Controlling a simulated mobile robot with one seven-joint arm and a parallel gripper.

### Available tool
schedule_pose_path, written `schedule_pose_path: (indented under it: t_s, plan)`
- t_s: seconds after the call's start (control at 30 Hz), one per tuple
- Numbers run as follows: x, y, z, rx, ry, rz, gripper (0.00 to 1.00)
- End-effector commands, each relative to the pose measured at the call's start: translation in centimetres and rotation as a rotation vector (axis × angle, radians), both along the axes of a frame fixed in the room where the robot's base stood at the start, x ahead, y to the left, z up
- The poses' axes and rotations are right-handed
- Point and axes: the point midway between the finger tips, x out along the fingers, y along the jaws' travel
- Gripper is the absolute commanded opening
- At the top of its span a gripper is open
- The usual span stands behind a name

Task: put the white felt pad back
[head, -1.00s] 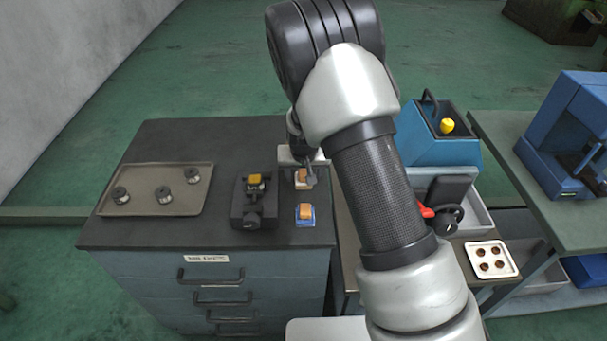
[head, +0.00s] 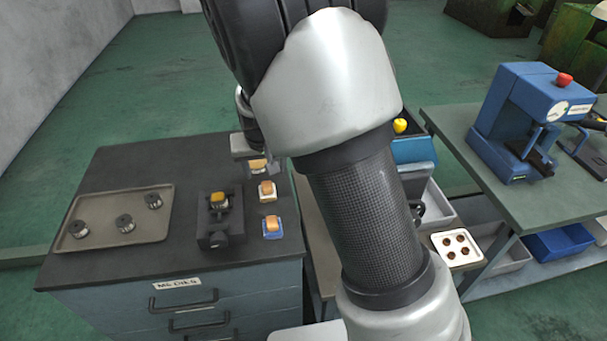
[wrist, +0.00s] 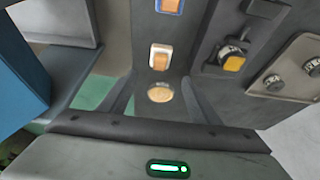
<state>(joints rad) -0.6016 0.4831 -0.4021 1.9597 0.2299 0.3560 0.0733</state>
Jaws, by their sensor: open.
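The white felt pad (head: 268,196) lies on the dark cabinet top with a tan block on it. It also shows in the wrist view (wrist: 161,49), beyond my fingertips. A blue pad with a similar tan block (head: 272,228) lies in front of it. My gripper (wrist: 160,88) is open above the cabinet top, behind the white pad and apart from it. A tan round-looking piece (wrist: 160,95) shows between its fingers. In the head view a tan-topped piece (head: 257,164) shows by my gripper, partly hidden.
A dark fixture with a yellow block (head: 219,201) stands left of the pads. A small white tray with brown pieces (head: 456,247) and a blue machine (head: 515,120) are to the right.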

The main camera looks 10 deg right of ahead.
Motion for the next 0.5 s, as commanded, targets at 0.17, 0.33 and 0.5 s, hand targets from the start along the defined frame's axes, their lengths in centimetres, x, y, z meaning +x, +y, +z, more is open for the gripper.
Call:
schedule_pose_path:
  t_s: [0.17, 0.33, 0.5]
  plan:
    - [-1.9, -1.5, 4.0, 0.054, 0.001, -0.014, 0.57]
    - [-7.8, -4.5, 11.4, 0.129, -0.005, -0.012, 0.57]
    - [-15.4, -7.6, 17.1, 0.137, -0.037, 0.006, 0.57]
